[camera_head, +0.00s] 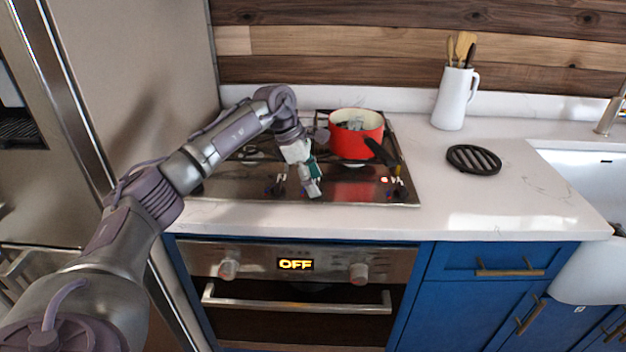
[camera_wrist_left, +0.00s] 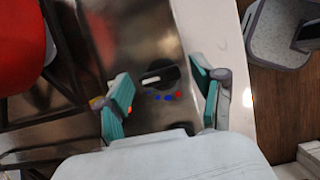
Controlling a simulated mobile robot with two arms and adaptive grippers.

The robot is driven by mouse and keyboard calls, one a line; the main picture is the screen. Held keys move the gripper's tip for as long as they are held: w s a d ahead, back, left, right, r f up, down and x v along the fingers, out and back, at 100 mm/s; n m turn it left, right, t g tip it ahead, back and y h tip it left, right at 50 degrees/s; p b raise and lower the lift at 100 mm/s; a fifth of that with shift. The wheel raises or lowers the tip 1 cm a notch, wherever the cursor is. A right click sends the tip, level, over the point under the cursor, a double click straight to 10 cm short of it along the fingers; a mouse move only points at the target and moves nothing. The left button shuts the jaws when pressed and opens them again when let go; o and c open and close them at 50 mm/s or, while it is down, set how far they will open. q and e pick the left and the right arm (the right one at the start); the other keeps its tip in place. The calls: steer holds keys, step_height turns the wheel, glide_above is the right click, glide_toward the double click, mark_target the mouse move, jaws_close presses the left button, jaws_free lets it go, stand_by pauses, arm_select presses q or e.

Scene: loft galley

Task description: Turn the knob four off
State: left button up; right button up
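My left gripper (camera_head: 313,184) hangs over the front strip of the black cooktop (camera_head: 345,187), between the knobs on its left and right. In the left wrist view the gripper (camera_wrist_left: 162,92) is open, with its teal-padded fingers apart. A round black knob (camera_wrist_left: 158,75) with a pale pointer line shows between and a little beyond the fingertips, not gripped. Red and blue marks lie beside it. More knobs (camera_head: 394,187) show at the cooktop's right front, and others (camera_head: 276,184) at its left front. I cannot tell the knobs' numbers. My right gripper is not in view.
A red pot (camera_head: 345,143) stands on the burners, its dark handle (camera_head: 381,153) reaching toward the right front knobs. It also shows in the left wrist view (camera_wrist_left: 22,45). A black trivet (camera_head: 473,159) and a white pitcher (camera_head: 452,98) are on the counter right. The oven display (camera_head: 295,265) reads OFF.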

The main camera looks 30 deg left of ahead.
arm_select(q)
steer(key=v, duration=1.2)
stand_by(0.5)
